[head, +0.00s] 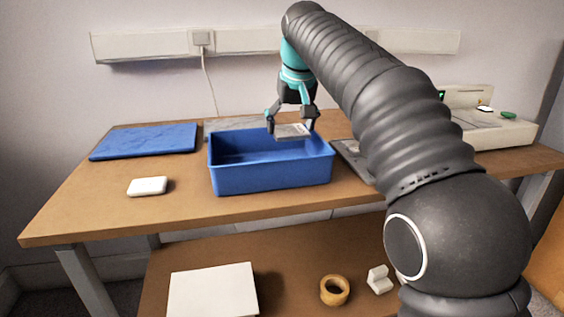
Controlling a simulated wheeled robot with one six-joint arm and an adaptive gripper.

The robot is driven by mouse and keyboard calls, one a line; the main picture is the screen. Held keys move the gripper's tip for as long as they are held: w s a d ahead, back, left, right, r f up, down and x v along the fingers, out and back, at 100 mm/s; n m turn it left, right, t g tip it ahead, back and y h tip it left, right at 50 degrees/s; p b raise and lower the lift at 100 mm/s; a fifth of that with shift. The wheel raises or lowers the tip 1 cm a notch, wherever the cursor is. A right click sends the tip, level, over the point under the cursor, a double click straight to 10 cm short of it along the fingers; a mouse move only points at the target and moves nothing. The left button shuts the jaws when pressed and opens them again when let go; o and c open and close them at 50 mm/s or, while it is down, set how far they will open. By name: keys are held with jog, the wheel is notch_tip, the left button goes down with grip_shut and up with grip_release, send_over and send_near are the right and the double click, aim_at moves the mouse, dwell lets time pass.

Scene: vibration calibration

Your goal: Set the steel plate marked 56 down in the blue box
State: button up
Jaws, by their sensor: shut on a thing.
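My gripper (291,121) is shut on a flat grey steel plate (291,132). It holds the plate above the blue box (270,178), over the back right part of its opening. The plate looks roughly level. Its number is too small to read here. The blue box is open at the top and stands on the wooden table. The part of its inside that I can see looks empty; the front wall hides some of the floor.
A blue mat (145,141) and a small white block (147,186) lie left of the box. A grey flat thing (352,160) lies to its right, partly behind my arm. A pale machine (500,130) stands at the right. The table's front left is clear.

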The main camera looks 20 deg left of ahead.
aim_at(294, 136)
jog(key=shift+f+b, duration=1)
jog(key=shift+f, duration=2.9)
jog(key=shift+f, duration=0.1)
jog(key=o, duration=1.6)
jog(key=shift+f, duration=0.1)
jog(key=p+v, duration=0.2)
jog(key=v, duration=0.9)
jog(key=shift+d+r, duration=0.1)
jog(key=shift+r, duration=0.2)
jog(key=shift+s+r, duration=0.15)
jog(key=shift+r, duration=0.15)
jog(key=shift+d, duration=0.1)
